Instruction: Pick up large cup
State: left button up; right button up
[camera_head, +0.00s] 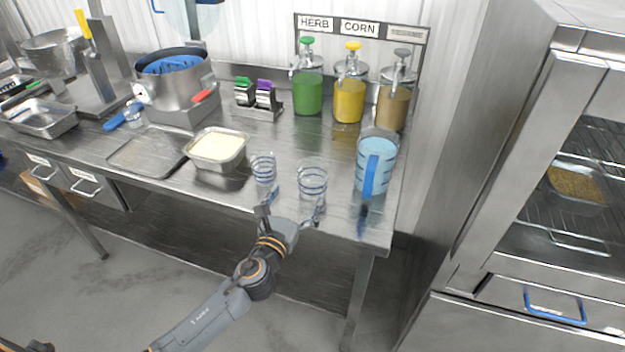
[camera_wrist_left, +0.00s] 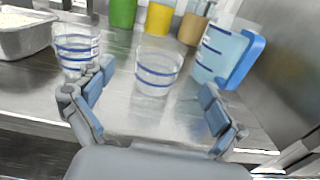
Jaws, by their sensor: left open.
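Two clear cups with blue bands stand upright near the table's front edge. The large cup (camera_head: 312,178) is the wider one on the right; it stands in the middle of the left wrist view (camera_wrist_left: 157,68). The narrower cup (camera_head: 264,168) stands to its left, also at the upper left of the left wrist view (camera_wrist_left: 76,46). My left gripper (camera_head: 290,211) is open and empty at the front edge, short of the large cup. In the left wrist view its fingers are spread either side of that cup, which lies beyond them. My right gripper does not show.
A blue measuring jug (camera_head: 375,165) stands close right of the large cup. A steel pan of pale rice (camera_head: 218,149) is left of the cups. Green (camera_head: 308,95), yellow (camera_head: 348,101) and brown (camera_head: 391,107) pump bottles stand behind. A steel oven rack (camera_head: 590,150) is at right.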

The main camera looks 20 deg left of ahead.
aim_at(317, 162)
pick_arm(q)
jog(key=w, duration=1)
jog(key=shift+w+d+f, duration=0.15)
jog(key=shift+d, duration=0.15)
jog(key=shift+c, duration=0.5)
jog(key=c, duration=1.1)
